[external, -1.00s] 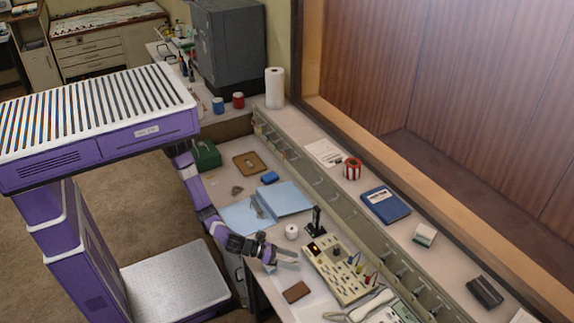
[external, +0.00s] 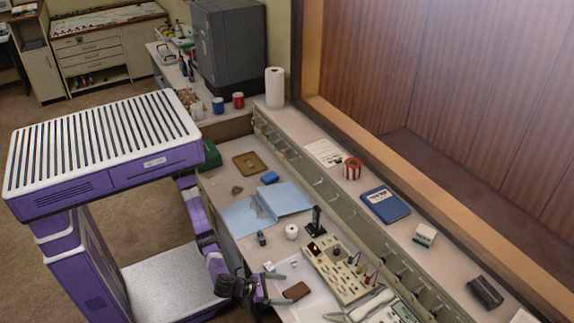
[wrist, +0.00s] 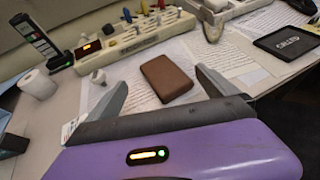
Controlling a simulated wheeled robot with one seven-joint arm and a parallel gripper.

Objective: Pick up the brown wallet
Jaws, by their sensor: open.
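The brown wallet (external: 296,291) lies flat on white papers near the front edge of the desk. In the wrist view the wallet (wrist: 167,77) is just ahead of my gripper (wrist: 163,92), roughly centred between the fingers. My gripper (external: 275,288) is open and empty, with its fingers close to the wallet's left side in the external view. I cannot tell whether a finger touches it.
A beige switch panel (external: 337,267) with plugs stands behind the wallet, with a white handset (external: 371,304) to its right. A white roll (external: 291,232) and a black upright device (external: 316,222) stand behind. A blue folder (external: 262,209) lies farther left.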

